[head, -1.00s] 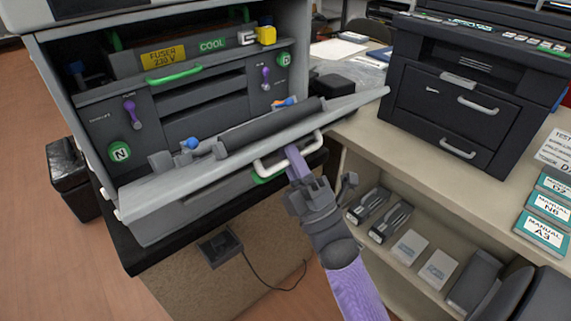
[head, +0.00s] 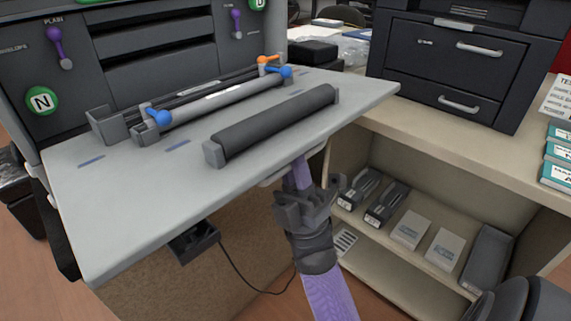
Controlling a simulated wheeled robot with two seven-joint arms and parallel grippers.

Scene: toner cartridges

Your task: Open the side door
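The side door (head: 120,210) is a large light grey panel on the front of the dark machine. It is folded down and lies nearly flat, with its inner face up. A dark roller (head: 272,125) and a unit with blue and orange levers (head: 215,103) are on it. Its pale handle (head: 326,158) is at the front edge, mostly hidden under the panel. My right gripper (head: 298,172) is at this handle, its purple fingers close together around the bar; the tips are partly hidden by the door edge.
A second dark machine (head: 465,65) stands on the counter at the right. An open shelf (head: 385,245) below holds boxes and cartridges. Teal manuals (head: 558,155) lie at the far right. A small black box with a cable (head: 195,242) is below the door.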

